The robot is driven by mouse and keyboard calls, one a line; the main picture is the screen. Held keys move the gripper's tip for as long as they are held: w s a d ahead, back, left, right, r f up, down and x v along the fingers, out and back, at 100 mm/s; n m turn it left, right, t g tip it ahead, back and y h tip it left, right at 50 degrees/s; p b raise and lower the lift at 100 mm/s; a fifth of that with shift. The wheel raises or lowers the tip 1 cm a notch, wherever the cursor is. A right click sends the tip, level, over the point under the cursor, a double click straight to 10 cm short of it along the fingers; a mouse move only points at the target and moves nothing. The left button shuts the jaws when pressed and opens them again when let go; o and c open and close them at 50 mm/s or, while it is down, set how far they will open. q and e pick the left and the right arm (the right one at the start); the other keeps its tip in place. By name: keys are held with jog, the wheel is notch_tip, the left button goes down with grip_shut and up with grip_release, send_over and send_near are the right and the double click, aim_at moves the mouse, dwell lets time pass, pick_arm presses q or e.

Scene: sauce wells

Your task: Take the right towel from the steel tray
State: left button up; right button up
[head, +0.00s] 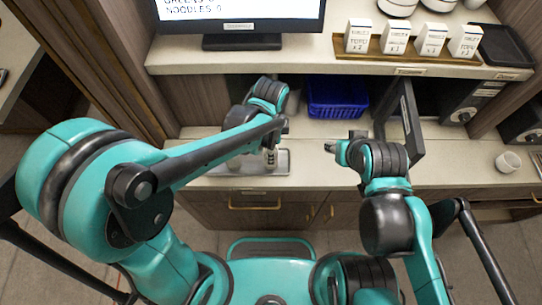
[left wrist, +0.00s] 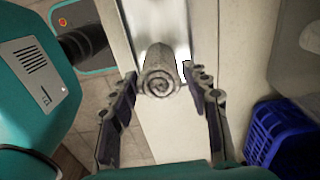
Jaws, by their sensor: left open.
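The steel tray (head: 281,168) lies on the lower counter in the head view, partly hidden by my left arm. It also shows in the left wrist view (left wrist: 165,20). A grey rolled towel (left wrist: 160,84) with a spiral end lies at the tray in the left wrist view. My left gripper (left wrist: 163,100) is open, with one finger on each side of the towel's end; I cannot tell whether they touch it. In the head view this gripper (head: 270,150) is over the tray. My right gripper (head: 334,148) is above the counter, right of the tray; its jaws are too small to read.
A blue basket (head: 337,100) stands in the shelf opening behind the tray. A black open door panel (head: 411,120) is beside my right arm. A white cup (head: 508,162) stands at the far right. A monitor (head: 238,42) and several white boxes are on the upper shelf.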

pick_arm(q)
notch_tip(320, 180, down, 6)
jog(key=shift+f+b, duration=0.1)
jog(key=shift+b, duration=1)
jog(key=c, duration=0.8)
